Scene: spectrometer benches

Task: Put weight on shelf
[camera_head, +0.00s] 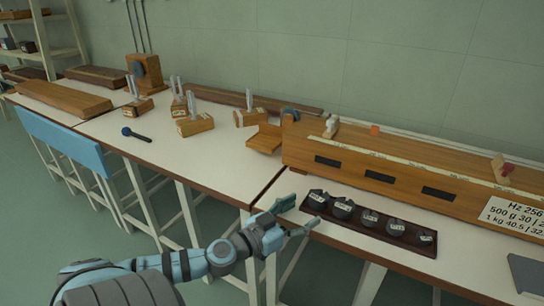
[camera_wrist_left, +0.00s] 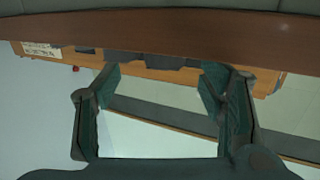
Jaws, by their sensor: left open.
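Several dark weights with pale labels sit in a row on a dark brown tray (camera_head: 375,240) on the near right bench; the leftmost is one weight (camera_head: 317,199), and another weight (camera_head: 425,237) is at the right end. My left gripper (camera_head: 299,216) is open and empty, at the bench's front edge just left of the tray, apart from the weights. In the left wrist view my open gripper (camera_wrist_left: 162,82) has nothing between its fingers; dark shapes beyond them are too unclear to name. A shelf rack (camera_head: 42,50) with small dark objects stands at the far left back.
A long wooden box (camera_head: 390,175) with a scale and note card lies behind the tray. Wooden blocks with metal forks and a blue-headed mallet (camera_head: 135,134) are on the left bench. A grey flat object (camera_head: 527,274) lies at right.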

